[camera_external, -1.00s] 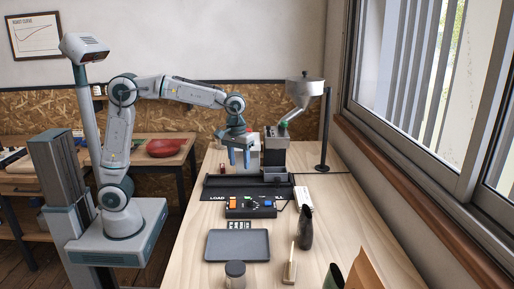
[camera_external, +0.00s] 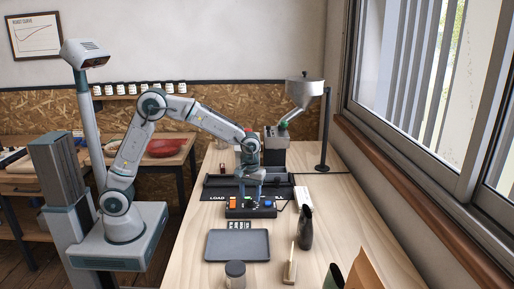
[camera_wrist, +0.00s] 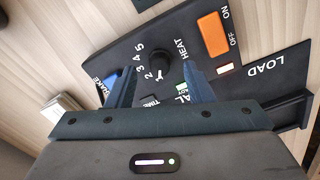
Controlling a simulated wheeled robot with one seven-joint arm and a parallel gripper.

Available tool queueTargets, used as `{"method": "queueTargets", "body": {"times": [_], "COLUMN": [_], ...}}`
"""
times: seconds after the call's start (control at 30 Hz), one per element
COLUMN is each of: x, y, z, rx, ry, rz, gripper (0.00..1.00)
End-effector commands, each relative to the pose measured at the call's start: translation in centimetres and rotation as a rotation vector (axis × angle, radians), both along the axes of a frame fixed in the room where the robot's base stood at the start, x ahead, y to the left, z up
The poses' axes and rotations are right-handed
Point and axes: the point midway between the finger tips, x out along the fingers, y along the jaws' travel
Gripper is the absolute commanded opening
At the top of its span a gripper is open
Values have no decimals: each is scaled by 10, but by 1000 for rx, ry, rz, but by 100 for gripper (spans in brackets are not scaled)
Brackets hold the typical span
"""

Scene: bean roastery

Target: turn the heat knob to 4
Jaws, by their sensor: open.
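The heat knob (camera_wrist: 181,72) is black and round, on the control box (camera_wrist: 185,25); the word HEAT and numbers up to 5 are printed near it. A small white mark shows on its left side; I cannot tell for sure which number it points to. My gripper (camera_wrist: 162,68) is open and empty. Its fingertips lie on either side of the knob in the wrist view, the right one nearer; contact is not clear. In the external view my gripper (camera_external: 251,198) points down just over the control box (camera_external: 233,213) and hides the knob.
An orange ON/OFF switch (camera_wrist: 213,33) and a blue BRAKE button (camera_wrist: 103,84) flank the knob. A grey tray (camera_external: 237,246) and jar (camera_external: 235,274) lie in front of the box.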

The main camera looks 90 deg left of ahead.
Motion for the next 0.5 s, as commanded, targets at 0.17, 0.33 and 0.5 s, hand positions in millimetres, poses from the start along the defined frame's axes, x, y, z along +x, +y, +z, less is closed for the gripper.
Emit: {"method": "queueTargets", "body": {"times": [0.17,0.33,0.5], "x": [0,0,0], "y": [0,0,0], "z": [-18,-22,-21], "rx": [0,0,0], "ry": [1,0,0], "rz": [0,0,0], "gripper": [47,47,47]}}
